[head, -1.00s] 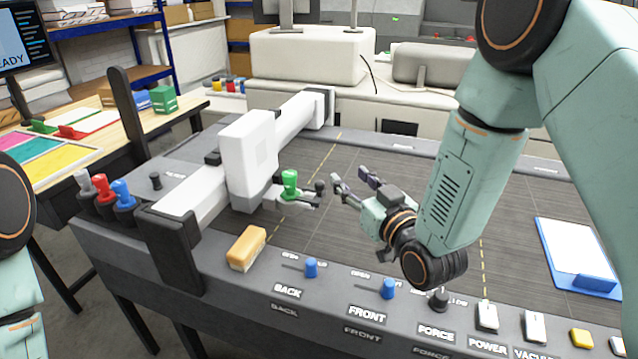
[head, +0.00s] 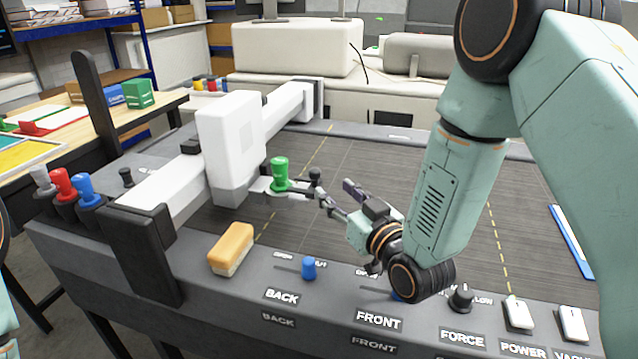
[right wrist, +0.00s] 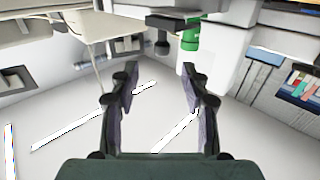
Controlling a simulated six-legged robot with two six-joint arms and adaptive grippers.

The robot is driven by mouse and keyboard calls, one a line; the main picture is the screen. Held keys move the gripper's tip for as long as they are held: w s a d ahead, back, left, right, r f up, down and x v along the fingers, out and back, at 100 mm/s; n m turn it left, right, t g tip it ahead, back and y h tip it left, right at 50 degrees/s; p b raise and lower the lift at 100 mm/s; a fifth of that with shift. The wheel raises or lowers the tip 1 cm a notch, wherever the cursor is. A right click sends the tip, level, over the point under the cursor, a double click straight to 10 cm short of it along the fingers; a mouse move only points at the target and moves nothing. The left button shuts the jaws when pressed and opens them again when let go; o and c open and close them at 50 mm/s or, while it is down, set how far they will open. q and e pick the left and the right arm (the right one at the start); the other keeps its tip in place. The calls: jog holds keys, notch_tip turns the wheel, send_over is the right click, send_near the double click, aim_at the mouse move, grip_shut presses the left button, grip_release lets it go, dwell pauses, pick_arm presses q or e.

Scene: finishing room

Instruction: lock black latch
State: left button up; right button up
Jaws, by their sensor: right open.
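The black latch (head: 315,176) is a small dark knob on the carriage's front bracket, just right of a green tool with a round top (head: 280,172). My right gripper (head: 337,193) is open and empty. Its fingertips are close to the latch, slightly to its right and nearer the front. In the right wrist view, the latch (right wrist: 162,46) appears ahead, between the two open fingers (right wrist: 160,78), with the green tool (right wrist: 191,38) beside it. I cannot tell whether a finger touches the latch. My left gripper is out of view.
The white carriage (head: 228,140) sits on a white beam across the dark cutting bed (head: 400,170). A yellow block (head: 231,248) and a blue knob (head: 309,268) are on the front rail. Red (head: 63,184), blue (head: 88,189) and grey tools stand at the left. A blue-edged board (head: 572,240) lies right.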

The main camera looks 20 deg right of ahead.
aim_at(318, 175)
jog(key=w, duration=0.2)
jog(key=w+a, duration=0.1)
jog(key=w, duration=0.3)
jog(key=shift+w+a+r, duration=0.15)
jog(key=shift+w+a, duration=0.15)
jog(key=shift+a, duration=0.05)
jog(key=shift+w+d, duration=0.1)
jog(key=shift+w, duration=0.05)
jog(key=shift+s+r, duration=0.1)
jog(key=shift+s, duration=0.1)
jog(key=shift+c, duration=0.2)
jog(key=shift+w, duration=0.25)
jog(key=c, duration=0.5)
jog(key=shift+s, duration=0.1)
grip_shut()
